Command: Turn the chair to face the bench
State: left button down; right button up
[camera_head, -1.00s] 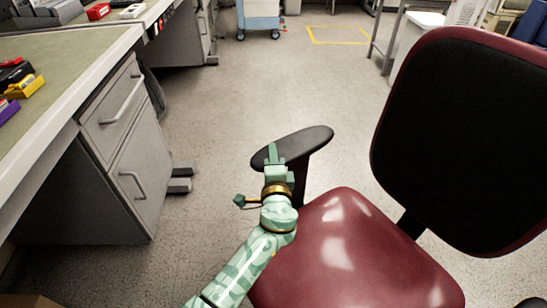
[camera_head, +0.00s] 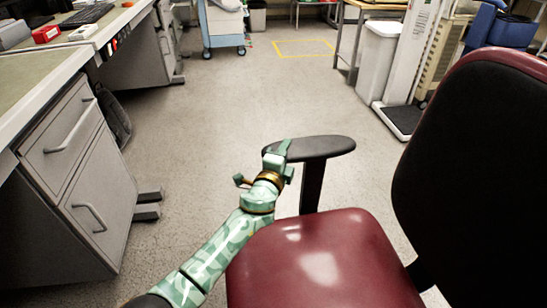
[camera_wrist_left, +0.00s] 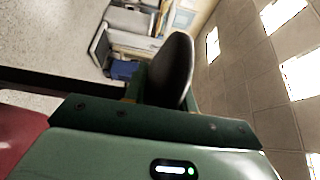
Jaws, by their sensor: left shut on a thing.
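The chair has a dark red seat (camera_head: 315,265), a black backrest with a red rim (camera_head: 475,180) at the right, and a black armrest (camera_head: 325,146) on its far side. Its open front points roughly left, towards the bench (camera_head: 25,100) with grey drawers. My left gripper (camera_head: 278,155) is shut on the left end of the armrest. In the left wrist view the dark armrest pad (camera_wrist_left: 173,72) stands up beyond the green gripper body, and a bit of red seat shows at left. The fingertips are partly hidden. My right gripper is in neither view.
Clear floor (camera_head: 230,110) lies between bench and chair. A blue cart (camera_head: 222,25) and a yellow floor marking (camera_head: 304,48) are farther back. A white bin (camera_head: 377,60) and a scale-like stand with a dark plate (camera_head: 402,120) are behind the chair.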

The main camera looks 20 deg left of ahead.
pick_arm(q)
jog(key=shift+w+d, duration=0.15)
jog(key=shift+d, duration=0.1)
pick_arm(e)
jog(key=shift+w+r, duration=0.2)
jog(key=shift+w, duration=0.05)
pick_arm(q)
jog(key=c, duration=1.1)
grip_release()
jog(key=shift+f, duration=0.1)
jog(key=s+p, duration=0.1)
jog(key=s, duration=0.4)
jog(key=s+p, duration=0.1)
jog(key=s, duration=0.5)
jog(key=s+a+p, duration=0.1)
jog(key=s+p, duration=0.1)
jog(key=s, duration=0.3)
jog(key=shift+s, duration=0.15)
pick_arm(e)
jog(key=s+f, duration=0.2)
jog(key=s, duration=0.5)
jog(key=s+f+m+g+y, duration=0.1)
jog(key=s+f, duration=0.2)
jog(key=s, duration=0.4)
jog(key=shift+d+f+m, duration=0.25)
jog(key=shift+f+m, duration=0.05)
